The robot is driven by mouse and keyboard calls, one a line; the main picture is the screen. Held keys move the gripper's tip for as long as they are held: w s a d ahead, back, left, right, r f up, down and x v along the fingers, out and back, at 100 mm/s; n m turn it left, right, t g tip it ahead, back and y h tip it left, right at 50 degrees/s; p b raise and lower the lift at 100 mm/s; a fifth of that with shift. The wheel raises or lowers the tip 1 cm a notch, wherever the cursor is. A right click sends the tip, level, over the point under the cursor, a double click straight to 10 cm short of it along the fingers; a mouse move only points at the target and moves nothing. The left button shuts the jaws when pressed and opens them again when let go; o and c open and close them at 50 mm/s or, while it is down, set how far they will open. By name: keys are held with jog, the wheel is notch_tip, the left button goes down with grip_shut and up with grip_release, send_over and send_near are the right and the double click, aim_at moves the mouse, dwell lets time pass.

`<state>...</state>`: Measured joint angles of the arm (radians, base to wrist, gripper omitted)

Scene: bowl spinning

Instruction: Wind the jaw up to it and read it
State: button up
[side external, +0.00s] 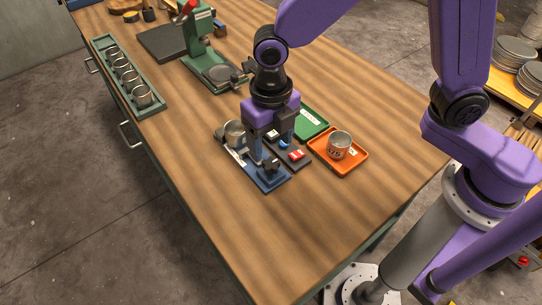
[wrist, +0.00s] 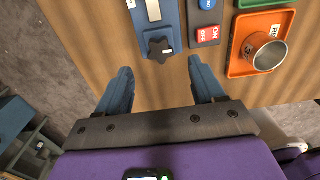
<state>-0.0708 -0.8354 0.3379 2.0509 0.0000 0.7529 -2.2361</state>
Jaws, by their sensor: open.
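A blue measuring fixture (side external: 264,180) lies on the bench with a dark star knob (side external: 271,165) at its near end. A metal cup (side external: 234,133) is at its far end, partly hidden by my gripper. Whether a jaw touches that cup cannot be told. My gripper (side external: 273,148) is open and empty, low over the fixture. In the wrist view the star knob (wrist: 160,49) lies just beyond the two spread fingertips (wrist: 160,68), roughly centred between them. A pale strip (wrist: 153,10) runs along the fixture; no reading is legible.
A switch box (side external: 296,154) with red ON/OFF and blue buttons sits right beside the fixture. An orange tray (side external: 352,167) holds another metal cup (side external: 339,145). A green tray (side external: 313,116) is behind. A green press (side external: 201,45) and a rack of cups (side external: 110,56) stand farther back.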

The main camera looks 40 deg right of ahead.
aim_at(271, 163)
notch_tip(271, 163, down, 6)
jog(key=shift+r, duration=0.1)
dwell(0.4)
jog(key=c, duration=1.1)
